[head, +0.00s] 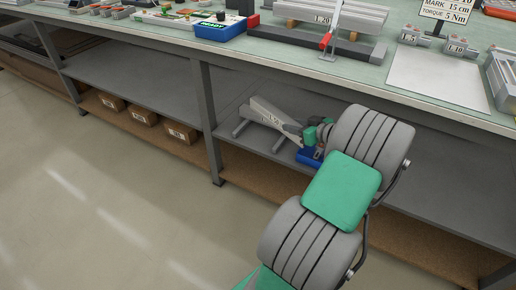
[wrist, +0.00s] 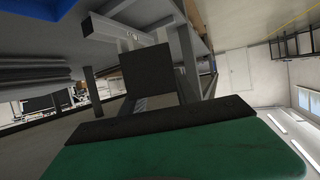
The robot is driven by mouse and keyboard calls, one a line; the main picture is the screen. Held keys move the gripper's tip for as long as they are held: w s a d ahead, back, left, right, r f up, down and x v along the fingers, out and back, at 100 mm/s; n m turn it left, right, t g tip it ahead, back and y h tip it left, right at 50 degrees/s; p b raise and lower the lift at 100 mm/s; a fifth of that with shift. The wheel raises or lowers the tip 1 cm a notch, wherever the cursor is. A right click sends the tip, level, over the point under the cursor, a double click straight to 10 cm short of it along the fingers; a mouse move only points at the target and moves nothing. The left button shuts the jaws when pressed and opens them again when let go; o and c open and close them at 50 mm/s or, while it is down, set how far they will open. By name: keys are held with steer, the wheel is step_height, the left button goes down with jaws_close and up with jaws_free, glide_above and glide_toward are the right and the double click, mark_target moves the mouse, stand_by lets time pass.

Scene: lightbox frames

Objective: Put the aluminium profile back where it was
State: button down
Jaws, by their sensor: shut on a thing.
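The aluminium profile (head: 268,112) is a pale grey bar with a printed label on its side, in the shelf space under the bench. In the head view it slants down to the right over two short grey rails (head: 279,144); I cannot tell if it touches them. My gripper (head: 302,134) is at its right end, shut on it, and my arm partly hides the jaws. In the wrist view the tilted picture shows a grey bar (wrist: 105,30), which seems to be the profile, beyond the dark gripper parts (wrist: 148,68). The fingertips are not clear there.
The grey shelf (head: 140,84) is mostly bare left of the profile. A bench leg (head: 209,125) stands close to its left. Cardboard boxes (head: 144,116) sit on the lower board. Above, the bench top (head: 362,66) holds profiles marked L 20 (head: 325,14), a red-handled tool (head: 331,35) and a sign (head: 446,10).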

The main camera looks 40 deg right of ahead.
mark_target(280, 124)
steer(key=shift+s+d+f, duration=0.3)
steer(key=shift+d+f, duration=0.1)
steer(key=b+x, duration=0.1)
steer(key=x, duration=0.2)
steer(key=b+x, duration=0.1)
steer(key=x, duration=0.2)
steer(key=b+x, duration=0.1)
steer(key=x, duration=0.2)
steer(key=shift+a+f, duration=0.2)
steer(key=shift+f, duration=0.1)
steer(key=w+f+b, duration=0.1)
steer(key=f, duration=0.2)
steer(key=w+f+b, duration=0.1)
steer(key=w+f, duration=0.1)
steer(key=w+f+b, duration=0.1)
steer(key=w+f, duration=0.1)
steer(key=f, duration=0.1)
steer(key=shift+w+d+f, duration=0.2)
steer(key=shift+d+f, duration=0.1)
steer(key=shift+b, duration=0.3)
steer(key=shift+f+b, duration=0.55)
steer(key=shift+f, duration=0.05)
steer(key=c, duration=0.9)
jaws_free()
